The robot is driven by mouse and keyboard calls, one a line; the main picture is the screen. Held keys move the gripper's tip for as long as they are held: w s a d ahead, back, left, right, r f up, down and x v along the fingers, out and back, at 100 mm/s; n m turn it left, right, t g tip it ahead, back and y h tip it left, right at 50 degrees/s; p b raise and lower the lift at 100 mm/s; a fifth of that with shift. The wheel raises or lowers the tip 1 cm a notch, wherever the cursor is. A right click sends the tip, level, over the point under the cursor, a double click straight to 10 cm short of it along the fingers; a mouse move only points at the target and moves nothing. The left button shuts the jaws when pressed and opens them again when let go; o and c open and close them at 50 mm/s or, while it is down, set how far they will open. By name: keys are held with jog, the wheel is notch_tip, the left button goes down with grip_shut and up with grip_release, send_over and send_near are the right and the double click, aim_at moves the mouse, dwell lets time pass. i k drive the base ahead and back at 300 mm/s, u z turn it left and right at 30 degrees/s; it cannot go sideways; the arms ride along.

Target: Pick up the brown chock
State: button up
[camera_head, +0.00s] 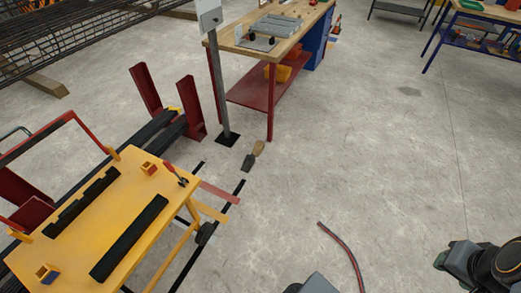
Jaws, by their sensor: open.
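The brown chock (259,148) is a small tan-brown block lying on the concrete floor, right of the grey post's foot and near the front leg of the wooden workbench. A dark grey chock (248,162) lies just in front of it, close to or touching it. My gripper (443,256) is at the lower right edge with its fingertips pointing left. It is open and empty, far from the brown chock. Part of it is cut off by the frame edge.
A yellow work table (95,225) with black bars stands at the lower left. A grey post (218,90) on a black foot and a wooden-topped workbench (290,40) stand behind the chocks. A red hose (343,252) lies on the floor. Central floor is otherwise clear.

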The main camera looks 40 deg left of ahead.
aim_at(259, 147)
jog(key=u, duration=0.5)
jog(key=i, duration=1.65)
jog(key=u, duration=1)
jog(key=i, duration=1.3)
jog(key=u, duration=1.75)
jog(key=i, duration=0.85)
jog(key=u, duration=1)
